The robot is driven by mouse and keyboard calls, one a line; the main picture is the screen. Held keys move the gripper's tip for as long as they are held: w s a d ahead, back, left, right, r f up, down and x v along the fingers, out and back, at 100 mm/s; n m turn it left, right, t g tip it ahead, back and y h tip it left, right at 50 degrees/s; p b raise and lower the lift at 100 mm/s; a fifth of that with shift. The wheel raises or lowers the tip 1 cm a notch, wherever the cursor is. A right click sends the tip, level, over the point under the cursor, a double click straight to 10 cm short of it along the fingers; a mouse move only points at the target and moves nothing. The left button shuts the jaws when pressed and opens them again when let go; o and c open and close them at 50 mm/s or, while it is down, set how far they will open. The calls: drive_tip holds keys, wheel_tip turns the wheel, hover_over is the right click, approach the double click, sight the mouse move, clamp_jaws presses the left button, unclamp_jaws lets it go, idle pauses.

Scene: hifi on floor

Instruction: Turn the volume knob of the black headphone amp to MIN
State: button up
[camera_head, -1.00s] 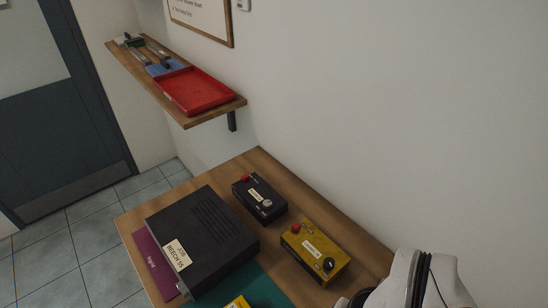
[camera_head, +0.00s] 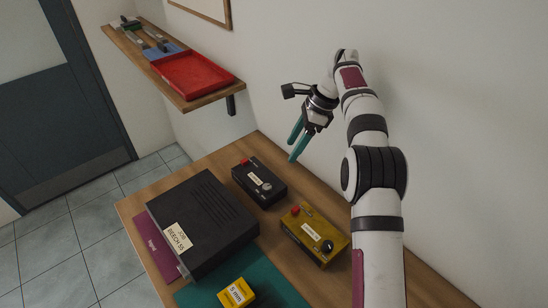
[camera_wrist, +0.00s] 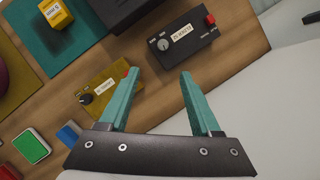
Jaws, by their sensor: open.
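The small black box, which looks like the headphone amp (camera_head: 253,189), sits on the wooden table near the wall. It has a silver knob (camera_head: 266,186), a red button and a white label. In the wrist view the black amp (camera_wrist: 197,46) lies beyond my fingertips, its silver knob (camera_wrist: 163,44) roughly in line with the gap between them. The knob's pointer and scale marks are too small to read. My gripper (camera_head: 291,151) has two teal fingers, spread apart and empty, in the air above and to the right of the amp; it also shows in the wrist view (camera_wrist: 160,72).
A yellow box (camera_head: 300,240) with a black knob and red button stands beside the amp. A large black unit (camera_head: 200,222) stands to the left. A small yellow block (camera_head: 236,292) is on a teal mat (camera_head: 274,285). A shelf with a red tray (camera_head: 190,77) hangs behind.

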sight(268, 187)
drive_tip(key=x, duration=1.6)
drive_tip(key=shift+w+a+f, duration=0.1)
drive_tip(key=shift+w+f, duration=0.15)
drive_tip(key=shift+w, duration=0.05)
clamp_jaws()
